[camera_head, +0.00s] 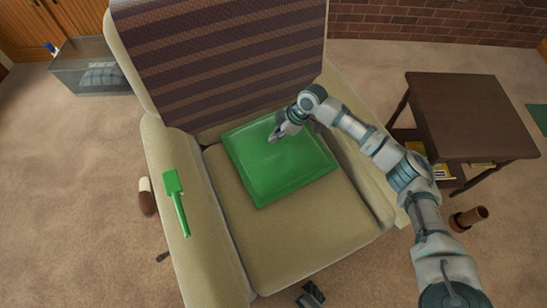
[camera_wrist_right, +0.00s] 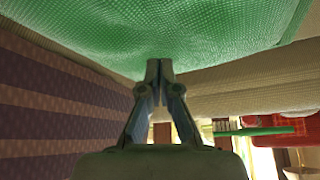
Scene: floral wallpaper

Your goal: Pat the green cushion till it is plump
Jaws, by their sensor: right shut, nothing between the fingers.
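The green cushion (camera_head: 283,170) lies on the seat of a beige armchair (camera_head: 250,228), near the backrest. Its top looks fairly flat with a raised rim. My right gripper (camera_head: 275,137) is shut and empty at the cushion's back part. In the right wrist view the shut fingertips (camera_wrist_right: 160,66) are at the cushion's green surface (camera_wrist_right: 150,35); whether they touch it I cannot tell. My left gripper cannot be made out; a small dark piece (camera_head: 311,295) at the bottom edge may be part of it.
A green paddle-like tool (camera_head: 176,203) lies on the chair's left armrest. A dark wooden side table (camera_head: 470,115) stands at right, with a brown cylinder (camera_head: 468,217) on the floor below. A clear bin (camera_head: 90,76) stands at upper left. The front of the seat is clear.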

